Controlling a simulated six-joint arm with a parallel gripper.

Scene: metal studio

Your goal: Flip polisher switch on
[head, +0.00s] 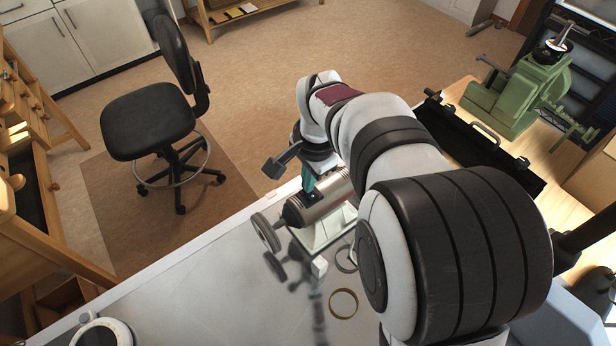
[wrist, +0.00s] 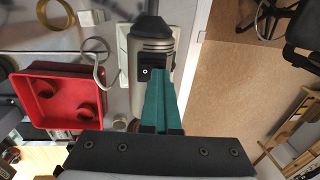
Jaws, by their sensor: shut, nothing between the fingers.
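The polisher (head: 325,203) is a silver cylindrical motor on a pale base, with dark wheels at its left end. It stands near the bench's far edge, partly hidden by my arm. In the wrist view the polisher (wrist: 150,100) runs up the middle. Its black switch (wrist: 145,71) shows a small white round mark. My gripper (wrist: 162,72) has teal fingers, shut and empty. Their tips overlap the switch's right side in the wrist view; whether they touch it I cannot tell. In the head view the gripper (head: 309,184) is at the motor's upper side, mostly hidden.
A brass ring (head: 343,303) and a small white block (head: 319,267) lie on the bench (head: 200,290) near the polisher. A red tray (wrist: 60,122) with round items sits beside the motor. A green machine (head: 515,92) stands at the back right. The bench's left part is mostly clear.

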